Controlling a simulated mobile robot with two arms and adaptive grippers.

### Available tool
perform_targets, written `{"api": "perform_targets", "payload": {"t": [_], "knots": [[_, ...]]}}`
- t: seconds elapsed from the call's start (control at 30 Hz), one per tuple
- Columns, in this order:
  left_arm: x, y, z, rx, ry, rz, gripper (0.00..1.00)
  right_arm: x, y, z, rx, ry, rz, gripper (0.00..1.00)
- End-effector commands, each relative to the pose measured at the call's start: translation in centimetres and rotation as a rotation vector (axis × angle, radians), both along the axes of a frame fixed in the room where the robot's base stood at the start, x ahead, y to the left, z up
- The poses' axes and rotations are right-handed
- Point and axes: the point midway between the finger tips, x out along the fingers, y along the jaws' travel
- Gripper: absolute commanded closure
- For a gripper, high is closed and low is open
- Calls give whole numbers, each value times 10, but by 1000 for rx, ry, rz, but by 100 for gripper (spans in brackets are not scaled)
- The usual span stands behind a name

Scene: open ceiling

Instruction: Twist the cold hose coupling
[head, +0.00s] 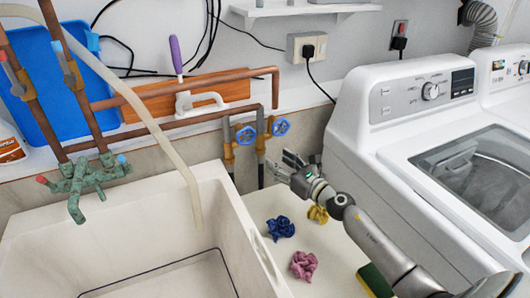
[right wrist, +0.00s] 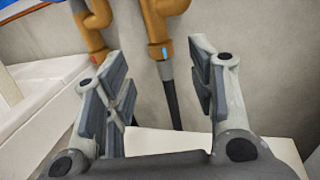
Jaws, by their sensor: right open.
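The cold hose coupling (right wrist: 164,69) is the grey collar below a brown, blue-marked valve body (right wrist: 160,30) in the right wrist view. A dark hose (right wrist: 173,103) hangs down from it. My right gripper (right wrist: 157,58) is open and empty, with the coupling between its fingers in the picture; I see no contact. A second valve (right wrist: 91,28) with a red mark is at left in the wrist view. My left gripper is not in view.
The washing machine (head: 348,150) stands close to the right of my arm. The sink (head: 208,178) is at left. Blue (head: 281,228), yellow (head: 318,214) and pink (head: 303,265) crumpled cloths lie on the pale surface below my arm, near a sponge (head: 374,281).

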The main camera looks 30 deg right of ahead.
Motion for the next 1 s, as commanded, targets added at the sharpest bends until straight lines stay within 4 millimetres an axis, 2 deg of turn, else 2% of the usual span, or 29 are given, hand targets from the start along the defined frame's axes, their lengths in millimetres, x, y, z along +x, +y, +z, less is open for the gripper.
{"api": "perform_targets", "payload": {"t": [0.2,0.4,0.6,0.9,1.0], "knots": [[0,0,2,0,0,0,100,36,8,1,2,-2,-1,48],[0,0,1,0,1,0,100,60,13,0,2,-1,-1,48],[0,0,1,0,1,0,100,70,15,-1,0,1,0,48],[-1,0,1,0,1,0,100,72,16,-1,-1,1,0,48],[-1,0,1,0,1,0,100,72,16,-1,0,1,0,61]]}}
